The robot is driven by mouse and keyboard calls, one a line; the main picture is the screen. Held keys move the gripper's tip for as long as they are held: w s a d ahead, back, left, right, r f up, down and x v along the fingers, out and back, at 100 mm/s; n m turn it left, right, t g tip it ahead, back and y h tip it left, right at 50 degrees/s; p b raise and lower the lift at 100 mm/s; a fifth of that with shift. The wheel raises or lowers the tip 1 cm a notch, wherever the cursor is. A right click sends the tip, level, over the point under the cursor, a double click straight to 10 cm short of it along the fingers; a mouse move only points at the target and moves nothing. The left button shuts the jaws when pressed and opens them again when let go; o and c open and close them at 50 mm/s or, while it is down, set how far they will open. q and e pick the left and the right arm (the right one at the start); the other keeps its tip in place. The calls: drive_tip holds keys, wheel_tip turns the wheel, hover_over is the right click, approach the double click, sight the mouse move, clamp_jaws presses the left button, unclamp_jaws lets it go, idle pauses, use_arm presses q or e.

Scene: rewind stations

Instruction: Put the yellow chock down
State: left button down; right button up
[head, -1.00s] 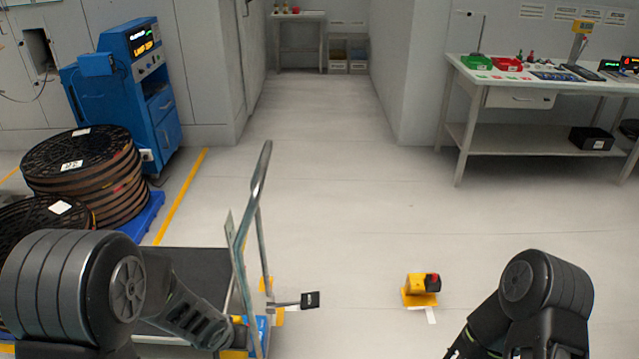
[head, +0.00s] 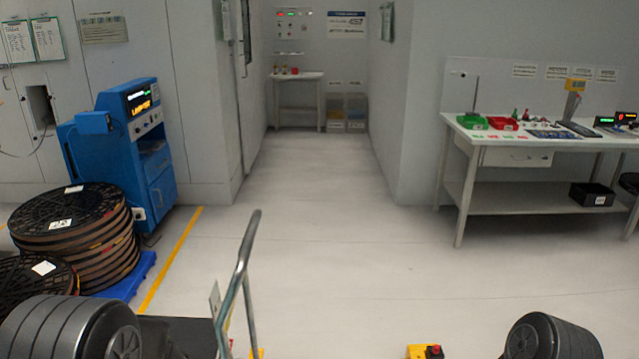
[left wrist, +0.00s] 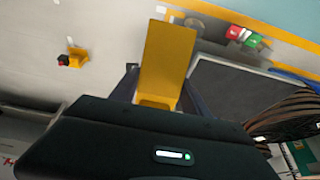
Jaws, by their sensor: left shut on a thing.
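My left gripper (left wrist: 158,97) is shut on the yellow chock (left wrist: 167,55) in the left wrist view. The chock shows as a flat yellow slab standing out between the dark fingers. Its lower end is hidden behind the gripper body. I cannot tell how high it is above the floor. In the head view neither gripper shows; only parts of my arms show at the bottom corners.
A cart with a grey handle (head: 240,280) and dark deck (left wrist: 235,95) stands at the left. A yellow unit with a red-and-black top (head: 425,352) is on the floor, also in the left wrist view (left wrist: 77,58). Reels (head: 75,225) stand left. Mid-floor is clear.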

use_arm(q)
drive_tip(key=shift+s+a, duration=0.1)
drive_tip(key=shift+s, duration=0.05)
drive_tip(key=shift+s+a+f, duration=0.15)
drive_tip(key=shift+s+a, duration=0.2)
drive_tip(key=shift+a, duration=0.15)
drive_tip(key=r, duration=0.2)
drive_tip(key=w+r, duration=0.1)
drive_tip(key=shift+a+r, duration=0.25)
drive_tip(key=w+r, duration=0.1)
drive_tip(key=r, duration=0.2)
drive_tip(key=w+d+r, duration=0.1)
drive_tip(key=r, duration=0.3)
drive_tip(key=w+r, duration=0.1)
drive_tip(key=r, duration=0.2)
drive_tip(key=shift+w+d+r, duration=0.35)
drive_tip(key=shift+w+d, duration=0.05)
drive_tip(key=s+f, duration=0.1)
drive_tip(key=f, duration=0.3)
drive_tip(key=s+f, duration=0.1)
drive_tip(key=f, duration=0.4)
drive_tip(key=s+f, duration=0.1)
drive_tip(key=f, duration=0.3)
drive_tip(key=shift+s+f, duration=0.35)
drive_tip(key=shift+f, duration=0.15)
